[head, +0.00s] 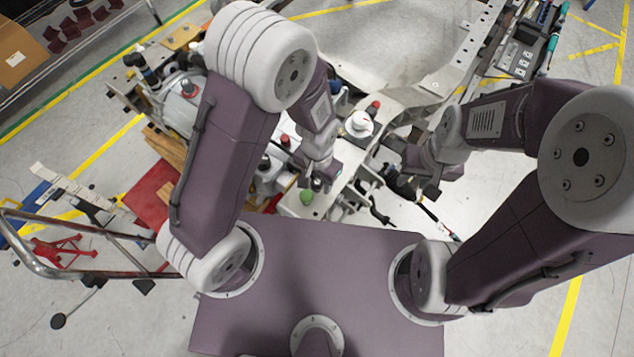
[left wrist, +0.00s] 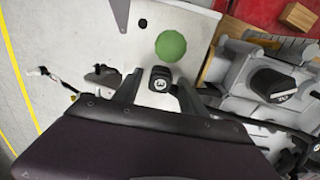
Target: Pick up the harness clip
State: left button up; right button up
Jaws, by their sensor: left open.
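A small black block with a pale round mark, which looks like the harness clip (left wrist: 160,79), sits on a light metal plate in the left wrist view. My left gripper (left wrist: 160,92) is open, with one finger on each side of the block. Whether the fingers touch it is unclear. In the head view my left gripper (head: 320,180) points down over the front end of the chassis, and the clip is hard to make out there. My right gripper (head: 412,185) hangs to the right of the chassis front, apart from the clip; its jaw opening is unclear.
A green round piece (left wrist: 171,46) lies on the plate just beyond the clip. A grey part with a black cap (left wrist: 278,88) stands to its right. A white-and-red cap (head: 360,124) and cables crowd the chassis. A metal-railed cart (head: 85,245) stands at left.

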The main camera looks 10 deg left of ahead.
aim_at(318, 180)
pick_arm(q)
jog(key=shift+w+f, duration=0.1)
jog(key=shift+f, duration=0.35)
grip_shut()
notch_tip(318, 180, up, 5)
jog(key=p, duration=0.5)
jog(key=shift+r, duration=0.15)
jog(key=s+d+r+p, duration=0.2)
jog(key=d+r+p, duration=0.1)
jog(key=d, duration=0.2)
jog(key=s+d+r+p, duration=0.2)
jog(key=d+p, duration=0.1)
jog(key=d, duration=0.2)
jog(key=shift+s+d+r, duration=0.3)
jog(key=shift+d+r, duration=0.1)
